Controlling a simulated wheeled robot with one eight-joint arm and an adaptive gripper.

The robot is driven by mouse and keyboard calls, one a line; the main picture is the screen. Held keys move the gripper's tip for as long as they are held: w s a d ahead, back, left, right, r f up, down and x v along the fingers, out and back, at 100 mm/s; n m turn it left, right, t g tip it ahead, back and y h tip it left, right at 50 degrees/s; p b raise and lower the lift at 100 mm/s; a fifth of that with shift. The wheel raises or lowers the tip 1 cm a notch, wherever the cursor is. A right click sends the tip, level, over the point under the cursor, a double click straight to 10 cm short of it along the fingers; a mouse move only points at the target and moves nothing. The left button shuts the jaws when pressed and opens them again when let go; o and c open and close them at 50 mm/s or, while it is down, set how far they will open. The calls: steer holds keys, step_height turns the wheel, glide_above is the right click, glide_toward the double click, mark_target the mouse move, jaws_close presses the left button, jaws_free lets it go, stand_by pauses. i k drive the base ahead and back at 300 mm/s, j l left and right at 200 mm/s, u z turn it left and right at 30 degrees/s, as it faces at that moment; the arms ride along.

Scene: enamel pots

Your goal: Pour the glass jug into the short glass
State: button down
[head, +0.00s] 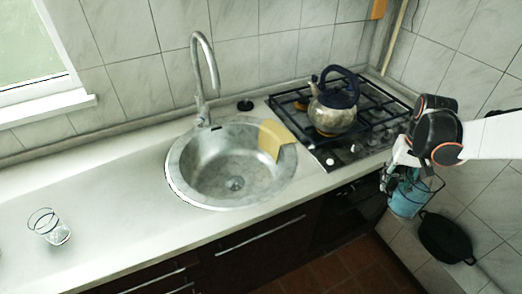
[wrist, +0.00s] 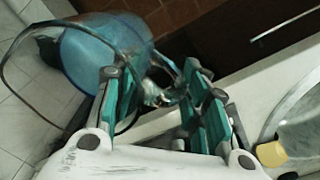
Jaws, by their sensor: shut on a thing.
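The glass jug (head: 407,196) holds a blue see-through content and hangs in the air right of the counter's front edge. In the wrist view the jug (wrist: 88,55) is at the upper left, tilted in that picture. My gripper (head: 392,172) is shut on the jug at its handle side; the fingers (wrist: 155,80) partly hide the grip. The short glass (head: 49,227) stands upright on the counter at the far left, clear and seemingly empty, well away from my gripper.
A round steel sink (head: 232,186) with a tap (head: 200,75) and a yellow cloth (head: 277,138) lies between jug and glass. A kettle (head: 334,108) stands on the gas hob (head: 383,100). A black pan (head: 446,238) is at right. The counter (head: 115,220) around the glass is mostly clear.

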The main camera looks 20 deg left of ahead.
mark_target(45, 222)
steer(key=u, duration=2.65)
